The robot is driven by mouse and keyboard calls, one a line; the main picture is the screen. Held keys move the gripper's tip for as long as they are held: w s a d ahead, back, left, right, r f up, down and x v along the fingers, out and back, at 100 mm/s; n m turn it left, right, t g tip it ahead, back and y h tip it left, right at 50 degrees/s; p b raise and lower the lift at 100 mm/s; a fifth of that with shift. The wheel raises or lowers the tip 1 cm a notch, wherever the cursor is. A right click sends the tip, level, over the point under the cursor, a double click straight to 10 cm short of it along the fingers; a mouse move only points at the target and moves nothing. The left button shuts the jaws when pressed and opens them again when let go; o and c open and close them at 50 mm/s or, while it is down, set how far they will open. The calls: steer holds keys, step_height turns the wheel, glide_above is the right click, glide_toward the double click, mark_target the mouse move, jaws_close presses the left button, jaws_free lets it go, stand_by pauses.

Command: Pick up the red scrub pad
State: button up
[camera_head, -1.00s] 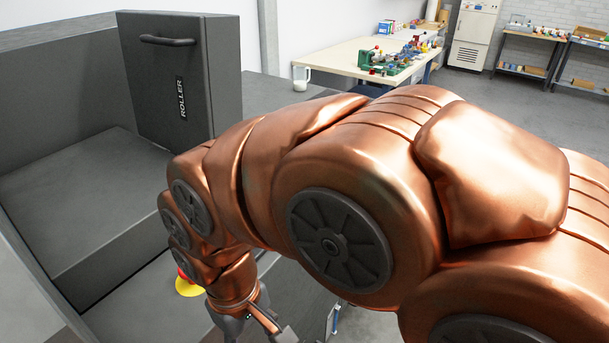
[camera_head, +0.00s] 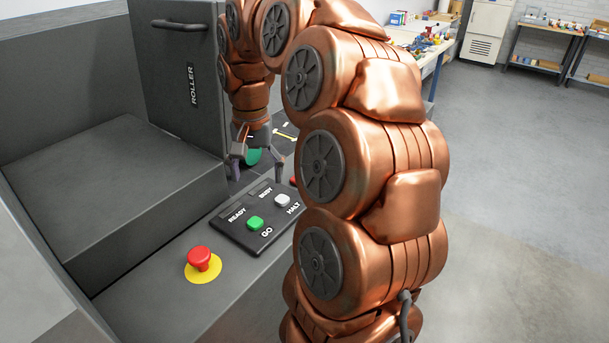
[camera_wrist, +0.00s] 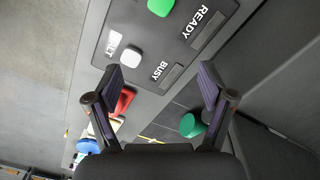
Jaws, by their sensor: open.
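A red object that looks like the red scrub pad (camera_wrist: 124,101) lies beside the control panel in the wrist view, partly hidden by the left finger. In the head view only a small red bit of it (camera_head: 293,181) shows past my arm. My gripper (camera_head: 257,173) is open and empty above the far end of the machine's ledge, beyond the panel. In the wrist view my gripper (camera_wrist: 162,78) has its fingers wide apart, with the red object close to the left finger. I cannot tell their height difference.
The control panel (camera_head: 262,217) has a green GO and a white button. A red emergency button (camera_head: 200,258) stands in front of it. A green round object (camera_wrist: 192,124) is near the right finger. Blue (camera_wrist: 88,146) and cream items lie past the red one. The ROLLER housing (camera_head: 175,80) stands left.

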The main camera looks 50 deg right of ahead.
steer(key=d+m, duration=0.2)
steer(key=d, duration=0.3)
steer(key=d+m, duration=0.2)
steer(key=d, duration=0.3)
steer(key=d+m, duration=0.2)
steer(key=d, duration=0.3)
steer(key=shift+w+d+f, duration=0.1)
steer(key=shift+w+d, duration=0.15)
steer(key=shift+d+f, duration=0.15)
steer(key=shift+f, duration=0.15)
steer(key=shift+f+p, duration=1)
steer(key=shift+f, duration=0.85)
steer(key=shift+f+p, duration=0.6)
steer(key=shift+f, duration=1.15)
steer(key=shift+c, duration=0.2)
steer(key=c, duration=1.2)
